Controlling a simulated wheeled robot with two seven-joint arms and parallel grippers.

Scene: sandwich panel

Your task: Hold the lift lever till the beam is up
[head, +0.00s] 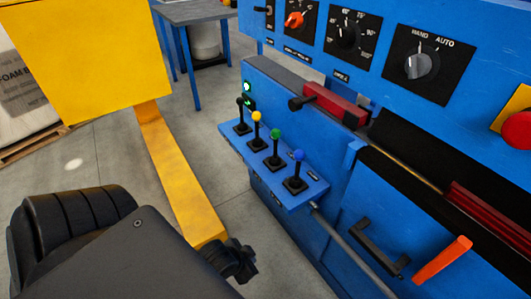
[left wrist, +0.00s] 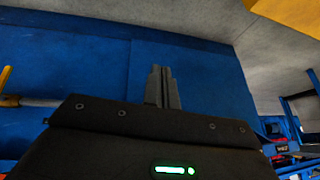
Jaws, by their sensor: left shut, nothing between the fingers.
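A row of levers stands on a blue shelf (head: 228,140) on the front of the blue machine. Their balls are black (head: 240,101), yellow (head: 256,116), green (head: 276,134) and blue (head: 298,155). Their labels are too small to read, so I cannot tell which is the lift lever. A red bar (head: 335,103) lies on the machine behind them; I cannot tell whether it is the beam. My left gripper (head: 240,262) is below and left of the levers, apart from them. In the left wrist view its fingers (left wrist: 162,88) are shut and empty, before a blue surface. My right gripper is not in view.
A yellow post with a yellow box (head: 85,60) stands left of the levers. Dial switches (head: 418,64) line the upper panel. A black handle (head: 380,247) and an orange handle (head: 442,260) are at the lower right. A table (head: 195,12) stands behind. Grey floor (head: 100,165) shows at left.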

